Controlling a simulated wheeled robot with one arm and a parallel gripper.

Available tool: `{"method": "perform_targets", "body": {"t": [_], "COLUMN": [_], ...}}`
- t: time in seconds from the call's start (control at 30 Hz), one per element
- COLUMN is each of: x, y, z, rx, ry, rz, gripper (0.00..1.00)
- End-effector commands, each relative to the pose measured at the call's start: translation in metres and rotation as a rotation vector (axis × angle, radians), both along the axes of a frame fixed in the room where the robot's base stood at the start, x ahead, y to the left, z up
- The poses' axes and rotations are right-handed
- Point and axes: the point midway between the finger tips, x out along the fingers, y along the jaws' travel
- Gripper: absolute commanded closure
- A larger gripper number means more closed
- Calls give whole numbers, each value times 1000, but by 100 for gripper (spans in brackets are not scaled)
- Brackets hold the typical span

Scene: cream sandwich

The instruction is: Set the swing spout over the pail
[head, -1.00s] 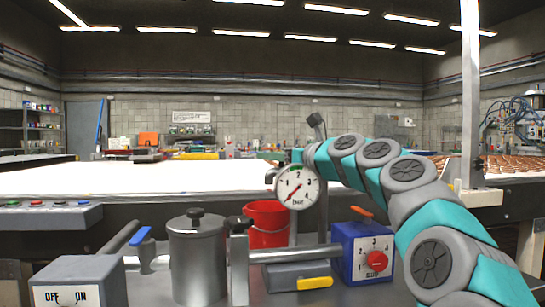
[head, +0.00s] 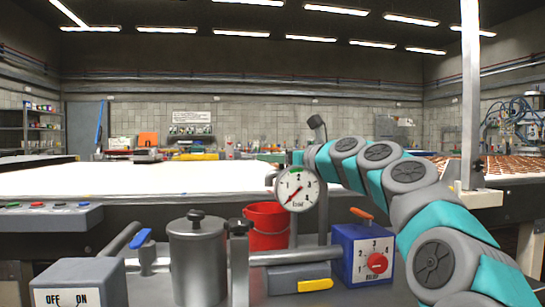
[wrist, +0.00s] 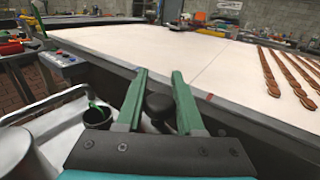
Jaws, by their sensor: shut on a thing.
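The red pail (head: 267,226) stands on the bench in the head view, behind the metal pot and the horizontal pipe, left of an upright grey post (head: 323,215). The gauge partly covers that area. My gripper (wrist: 158,76) has its green fingers on either side of a black knob (wrist: 159,106) in the wrist view and is shut on it. In the head view my gripper end (head: 298,157) is mostly hidden behind the gauge. The spout's outlet cannot be made out, so I cannot tell whether it is over the pail.
A round gauge (head: 297,189), a blue dial box (head: 362,254), a metal pot (head: 197,260) and a pipe (head: 295,257) crowd the bench front. An on/off box (head: 80,283) is at left. A wide white conveyor (head: 150,181) lies behind; rows of brown bars (wrist: 284,75) lie on it at right.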

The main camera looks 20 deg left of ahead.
Motion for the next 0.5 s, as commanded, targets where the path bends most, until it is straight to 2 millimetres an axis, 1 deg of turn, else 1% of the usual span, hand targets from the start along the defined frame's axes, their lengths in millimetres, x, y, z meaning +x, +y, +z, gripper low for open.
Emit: {"method": "perform_targets", "body": {"t": [0.03, 0.2, 0.5], "x": [1, -2, -11], "y": [-1, -4, -4], "z": [4, 8, 2], "rx": [-2, -7, -2], "ry": [5, 7, 5], "rz": [7, 45, 105], "gripper": [100, 100, 100]}}
